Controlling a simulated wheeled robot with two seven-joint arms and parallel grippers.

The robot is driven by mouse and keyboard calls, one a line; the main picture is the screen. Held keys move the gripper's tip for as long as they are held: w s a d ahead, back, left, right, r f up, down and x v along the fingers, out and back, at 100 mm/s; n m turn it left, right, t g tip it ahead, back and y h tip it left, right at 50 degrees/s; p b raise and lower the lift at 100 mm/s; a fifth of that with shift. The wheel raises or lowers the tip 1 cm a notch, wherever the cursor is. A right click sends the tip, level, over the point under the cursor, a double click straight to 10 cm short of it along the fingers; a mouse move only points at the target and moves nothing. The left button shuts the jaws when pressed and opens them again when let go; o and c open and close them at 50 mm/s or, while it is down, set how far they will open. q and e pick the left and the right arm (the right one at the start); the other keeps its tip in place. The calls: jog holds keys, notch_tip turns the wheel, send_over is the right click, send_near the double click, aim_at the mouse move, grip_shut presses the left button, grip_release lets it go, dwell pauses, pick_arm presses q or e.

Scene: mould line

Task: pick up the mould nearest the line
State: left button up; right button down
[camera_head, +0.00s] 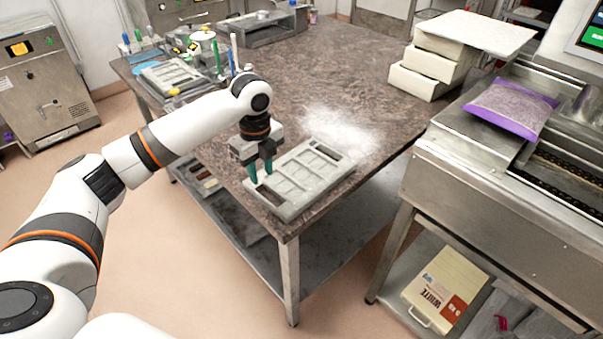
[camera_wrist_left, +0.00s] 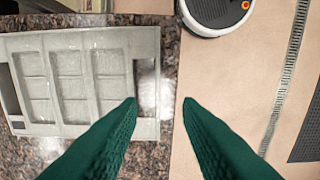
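A pale grey mould (camera_head: 300,180) with several rectangular cavities lies flat at the near corner of the stone-topped table. It also shows at the left of the left wrist view (camera_wrist_left: 78,85). My left gripper (camera_head: 260,175) points down at the mould's left end, open and empty. In the wrist view its green fingers (camera_wrist_left: 160,102) sit apart, one over the slot at the mould's end and the other beyond the table edge, over floor. Whether they touch the mould I cannot tell. A second mould (camera_head: 172,76) lies at the table's far left. My right gripper is not in view.
Bottles and tools stand at the far left. White boxes (camera_head: 432,65) are stacked at the right. The steel line (camera_head: 480,180), with a purple bag (camera_head: 510,107), stands across a gap.

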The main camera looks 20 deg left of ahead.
pick_arm(q)
send_over(266, 200)
notch_tip(266, 200, down, 4)
jog(key=shift+s+a+f+p, duration=0.1)
jog(key=shift+f+p, duration=0.15)
jog(key=shift+p, duration=0.1)
jog(key=f, duration=0.1)
jog(key=f+p, duration=0.1)
jog(key=f, duration=0.2)
jog(key=shift+d+f, duration=0.1)
jog(key=shift+d, duration=0.15)
jog(key=shift+f, duration=0.55)
jog(key=shift+r, duration=0.1)
grip_shut()
